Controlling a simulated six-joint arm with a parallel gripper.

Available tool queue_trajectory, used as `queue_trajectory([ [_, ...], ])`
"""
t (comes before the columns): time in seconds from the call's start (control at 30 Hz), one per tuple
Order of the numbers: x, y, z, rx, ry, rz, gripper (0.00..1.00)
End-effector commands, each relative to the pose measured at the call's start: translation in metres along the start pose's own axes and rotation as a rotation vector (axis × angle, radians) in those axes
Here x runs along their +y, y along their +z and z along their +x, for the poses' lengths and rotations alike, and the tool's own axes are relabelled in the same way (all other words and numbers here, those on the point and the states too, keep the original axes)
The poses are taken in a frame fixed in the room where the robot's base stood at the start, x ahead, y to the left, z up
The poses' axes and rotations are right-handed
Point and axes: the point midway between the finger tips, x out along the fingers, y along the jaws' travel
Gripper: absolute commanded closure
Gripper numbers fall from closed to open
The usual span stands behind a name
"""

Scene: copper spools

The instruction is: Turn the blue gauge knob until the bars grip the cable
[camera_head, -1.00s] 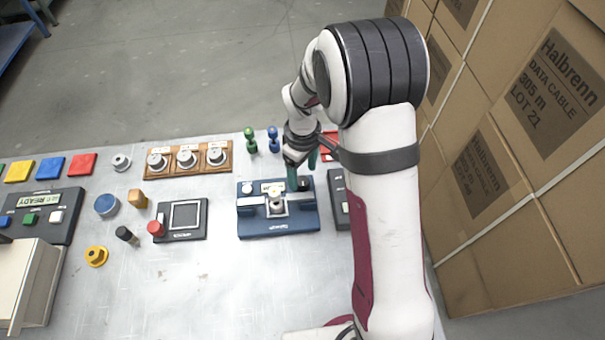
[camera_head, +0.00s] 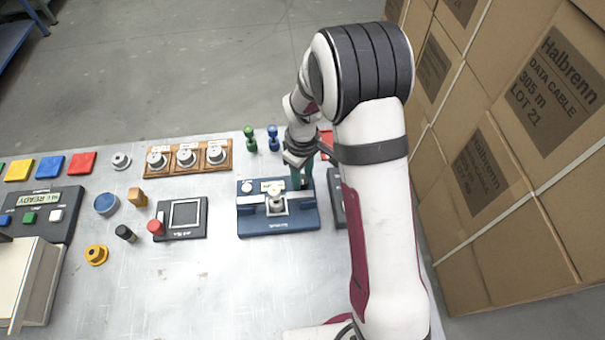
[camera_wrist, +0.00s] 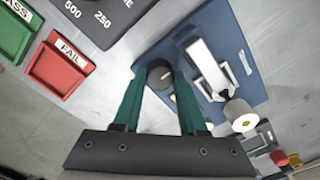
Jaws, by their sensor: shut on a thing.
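The blue gauge (camera_head: 252,226) lies flat on the bench, and part of its blue base (camera_wrist: 262,92) shows in the wrist view. Its dark round knob (camera_wrist: 160,77) has a light mark on top. My gripper (camera_wrist: 163,84) is shut on the knob, with one green finger on each side. In the head view my gripper (camera_head: 302,181) covers the gauge's right end. Pale metal bars (camera_wrist: 207,68) sit beside the knob. A pale cylinder with a round end (camera_wrist: 240,115), perhaps the cable, is at the bars; I cannot tell whether they touch it.
A dark panel (camera_head: 337,198) stands close to the gauge's right. Green (camera_head: 250,140) and blue (camera_head: 273,138) pegs stand behind it. A wooden spool rack (camera_head: 188,158) and a dark device (camera_head: 184,219) are to the left. Stacked cartons (camera_head: 500,200) rise at right.

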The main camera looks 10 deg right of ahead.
Motion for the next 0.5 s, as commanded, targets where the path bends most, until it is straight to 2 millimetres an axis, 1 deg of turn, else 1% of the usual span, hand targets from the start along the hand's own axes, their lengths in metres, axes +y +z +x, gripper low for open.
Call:
queue_trajectory([
  [0.27,0.0000,0.0000,-0.0003,0.000,0.000,0.038,1.00],
  [0.5,0.0000,0.0000,-0.0004,0.000,0.000,0.186,1.00],
])
